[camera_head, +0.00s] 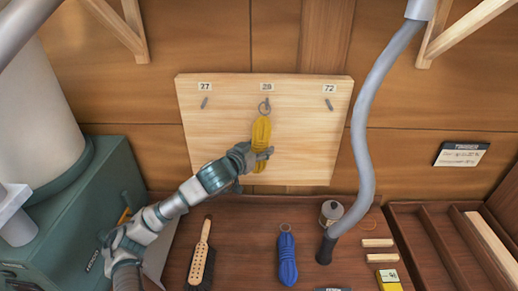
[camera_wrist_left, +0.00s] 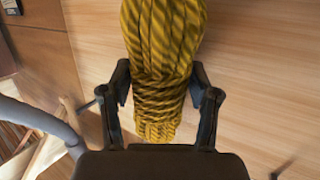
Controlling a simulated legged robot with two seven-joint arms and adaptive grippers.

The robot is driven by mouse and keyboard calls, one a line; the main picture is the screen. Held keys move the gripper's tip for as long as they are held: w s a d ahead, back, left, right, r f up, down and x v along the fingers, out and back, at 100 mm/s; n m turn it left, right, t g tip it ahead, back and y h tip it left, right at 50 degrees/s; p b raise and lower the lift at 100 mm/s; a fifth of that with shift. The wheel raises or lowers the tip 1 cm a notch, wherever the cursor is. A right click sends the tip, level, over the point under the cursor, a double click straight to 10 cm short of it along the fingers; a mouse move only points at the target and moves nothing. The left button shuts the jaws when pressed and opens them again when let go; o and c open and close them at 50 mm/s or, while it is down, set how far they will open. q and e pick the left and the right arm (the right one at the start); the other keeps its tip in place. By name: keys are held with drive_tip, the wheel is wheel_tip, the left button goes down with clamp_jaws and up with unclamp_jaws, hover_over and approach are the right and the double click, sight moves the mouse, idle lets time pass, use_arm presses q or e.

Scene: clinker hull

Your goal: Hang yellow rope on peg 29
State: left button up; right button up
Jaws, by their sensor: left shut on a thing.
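The yellow rope (camera_head: 261,131) is a tied bundle hanging upright, with a small ring (camera_head: 265,106) at its top. My left gripper (camera_head: 262,154) is shut on its lower part; in the left wrist view the fingers (camera_wrist_left: 160,100) stand on both sides of the rope (camera_wrist_left: 162,45). My right gripper is out of view.
The bench below holds a brush (camera_head: 201,255), a blue rope bundle (camera_head: 287,260), a metal canister (camera_head: 331,211) and small wooden blocks (camera_head: 380,243). A grey hose (camera_head: 362,130) passes right of the board. A green cabinet (camera_head: 75,220) stands left.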

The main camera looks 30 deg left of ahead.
use_arm(q)
drive_tip(key=o, duration=1.1)
drive_tip(key=shift+d, duration=0.15)
drive_tip(key=o, duration=0.3)
drive_tip(key=shift+d, duration=0.2)
drive_tip(key=shift+s, duration=0.1)
drive_tip(key=v, duration=0.7)
drive_tip(key=shift+s, duration=0.1)
